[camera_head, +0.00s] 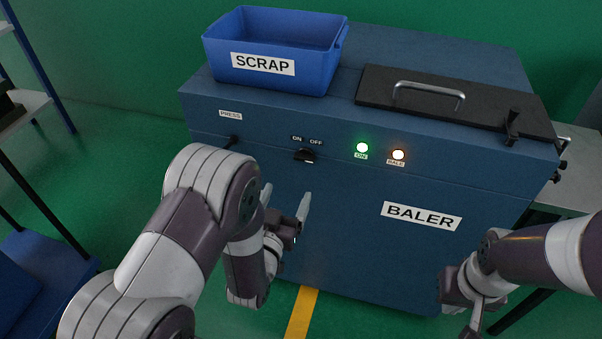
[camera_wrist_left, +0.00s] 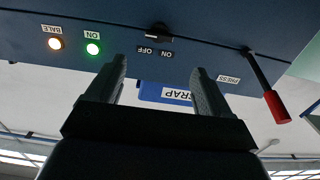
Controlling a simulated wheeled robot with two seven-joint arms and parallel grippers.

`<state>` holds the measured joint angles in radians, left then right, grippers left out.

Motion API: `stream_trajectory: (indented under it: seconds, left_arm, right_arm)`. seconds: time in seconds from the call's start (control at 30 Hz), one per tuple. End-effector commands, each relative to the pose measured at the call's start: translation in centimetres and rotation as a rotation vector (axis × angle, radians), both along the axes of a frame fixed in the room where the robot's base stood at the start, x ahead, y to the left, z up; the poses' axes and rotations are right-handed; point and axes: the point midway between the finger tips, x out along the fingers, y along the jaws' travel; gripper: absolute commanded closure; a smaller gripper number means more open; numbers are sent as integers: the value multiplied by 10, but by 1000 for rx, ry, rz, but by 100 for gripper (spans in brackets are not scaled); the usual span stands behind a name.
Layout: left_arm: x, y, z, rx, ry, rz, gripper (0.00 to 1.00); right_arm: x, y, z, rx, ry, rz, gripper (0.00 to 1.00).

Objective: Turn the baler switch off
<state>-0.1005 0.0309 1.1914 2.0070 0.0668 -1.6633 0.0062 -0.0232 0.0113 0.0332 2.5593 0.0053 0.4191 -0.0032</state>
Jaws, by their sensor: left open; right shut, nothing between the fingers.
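The baler (camera_head: 420,262) is a large blue box. Its black switch (camera_head: 304,156) sits on the front panel under the ON and OFF labels; I cannot tell for sure which way it points. The green ON lamp (camera_head: 362,148) is lit. My left gripper (camera_head: 286,196) is open and empty, in front of the panel, below the switch and apart from it. In the left wrist view, the switch (camera_wrist_left: 158,31) lies beyond the gap between the open fingers (camera_wrist_left: 158,68). My right gripper (camera_head: 471,318) is low at the right, shut and empty, partly cut off by the frame.
The BALE lamp (camera_head: 398,154) glows beside the ON lamp. A PRESS lever (camera_head: 232,141) juts out at left; its red grip (camera_wrist_left: 277,107) shows in the wrist view. A blue SCRAP bin (camera_head: 315,42) and a black lid with a handle (camera_head: 430,90) are on top.

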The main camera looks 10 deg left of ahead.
Motion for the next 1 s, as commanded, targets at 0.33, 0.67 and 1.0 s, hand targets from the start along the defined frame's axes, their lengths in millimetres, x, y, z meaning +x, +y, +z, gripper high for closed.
stream_trajectory:
  seconds: [0.33, 0.67, 1.0]
  left_arm:
    - [85, -3, -2, 1, 1, 0, 19]
    - [115, -4, -1, 1, 4, 0, 19]
    - [114, -4, -1, 0, 5, 0, 74]
  right_arm:
    - [0, 0, -9, 0, 1, 0, 100]
    - [0, 0, -11, 0, 1, 0, 100]
    - [0, 0, -11, 0, 1, 0, 100]
